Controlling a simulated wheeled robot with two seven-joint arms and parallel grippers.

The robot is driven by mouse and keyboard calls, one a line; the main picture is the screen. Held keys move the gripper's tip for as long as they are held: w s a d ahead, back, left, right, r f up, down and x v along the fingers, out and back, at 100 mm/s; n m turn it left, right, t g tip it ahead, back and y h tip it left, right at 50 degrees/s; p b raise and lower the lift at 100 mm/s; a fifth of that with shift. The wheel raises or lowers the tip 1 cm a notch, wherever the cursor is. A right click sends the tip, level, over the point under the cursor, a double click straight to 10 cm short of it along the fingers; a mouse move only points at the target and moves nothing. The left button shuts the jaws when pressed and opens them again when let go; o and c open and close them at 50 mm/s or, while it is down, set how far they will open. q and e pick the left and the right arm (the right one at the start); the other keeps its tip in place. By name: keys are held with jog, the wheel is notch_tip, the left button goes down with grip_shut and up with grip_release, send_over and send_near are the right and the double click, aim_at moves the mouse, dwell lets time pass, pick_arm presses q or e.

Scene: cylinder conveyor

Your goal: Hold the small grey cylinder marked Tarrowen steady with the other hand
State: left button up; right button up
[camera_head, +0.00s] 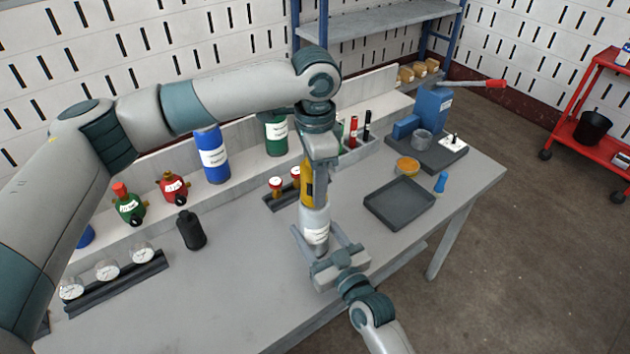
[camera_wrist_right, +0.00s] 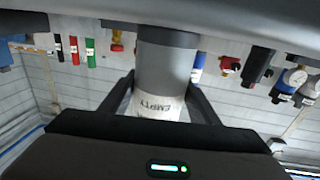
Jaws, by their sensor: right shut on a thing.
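A small grey cylinder (camera_head: 314,214) with a white label stands upright near the front edge of the table, low in the head view. It also shows in the right wrist view (camera_wrist_right: 168,65), where its label reads EMPTY; I cannot read the name Tarrowen. My right gripper (camera_head: 318,240) reaches in from the front and is shut on the cylinder, one finger on each side. My left gripper (camera_head: 321,200) points down from above at the cylinder's top. Its fingers are seen nearly edge-on, so I cannot tell whether they are open or touch it.
A dark tray (camera_head: 400,203) lies to the right, with an orange-topped dish (camera_head: 407,167) and a blue object (camera_head: 440,182) near it. A black bottle (camera_head: 190,230) and a rack with gauges (camera_head: 108,270) are left. Blue (camera_head: 212,155) and green (camera_head: 276,137) cylinders stand behind.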

pick_arm(q)
jog(key=o, duration=0.8)
jog(key=shift+a, duration=0.1)
jog(key=c, duration=1)
jog(key=n, duration=0.4)
jog(key=shift+n, duration=1.1)
jog(key=n, duration=0.2)
jog(key=shift+n, duration=0.4)
jog(key=n, duration=0.3)
